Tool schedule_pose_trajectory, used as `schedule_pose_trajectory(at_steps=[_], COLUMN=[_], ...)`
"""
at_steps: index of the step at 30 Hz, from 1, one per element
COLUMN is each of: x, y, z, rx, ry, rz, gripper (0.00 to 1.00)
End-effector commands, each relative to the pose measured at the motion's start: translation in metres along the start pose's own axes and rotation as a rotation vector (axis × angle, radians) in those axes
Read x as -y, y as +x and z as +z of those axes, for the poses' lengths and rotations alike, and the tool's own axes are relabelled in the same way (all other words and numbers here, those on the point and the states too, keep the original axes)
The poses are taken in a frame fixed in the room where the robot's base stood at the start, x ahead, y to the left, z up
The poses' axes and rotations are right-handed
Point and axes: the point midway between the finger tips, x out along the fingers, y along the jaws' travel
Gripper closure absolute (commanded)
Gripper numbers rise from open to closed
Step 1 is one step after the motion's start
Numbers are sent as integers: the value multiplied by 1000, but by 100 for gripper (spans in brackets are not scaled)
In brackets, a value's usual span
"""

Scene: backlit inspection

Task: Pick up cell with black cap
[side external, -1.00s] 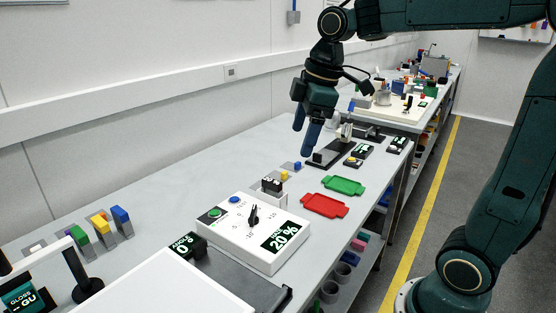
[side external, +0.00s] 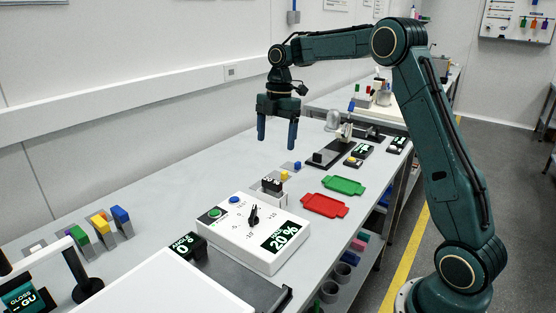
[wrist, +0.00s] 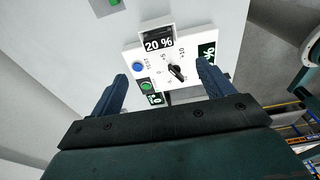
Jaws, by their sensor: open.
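My gripper (side external: 277,143) is open and empty, fingers pointing down, high above the back part of the bench in the side view. No cell with a black cap can be made out for sure. Several small blocks with coloured caps stand in a row at the left, including a green one (side external: 78,235), a yellow one (side external: 100,223) and a blue one (side external: 120,214). A pale block (side external: 35,247) is partly hidden by a white frame. In the wrist view the fingers are spread, with the white control box (wrist: 192,85) beyond them.
The control box (side external: 232,243) has a black knob (side external: 253,215). A small dark display (side external: 272,185) stands behind it. A red tray (side external: 325,205) and a green tray (side external: 343,185) lie to the right. Black stands (side external: 330,152) are farther back. The bench along the wall is clear.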

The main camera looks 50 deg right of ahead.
Motion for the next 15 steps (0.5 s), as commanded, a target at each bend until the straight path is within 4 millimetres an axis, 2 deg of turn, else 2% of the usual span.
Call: schedule_pose_trajectory(at_steps=[10,15], x=[-2,-1], y=[6,21], z=[2,1], rx=[-3,-4], ry=[-14,-12], rz=[-5,-7], gripper=[20,20])
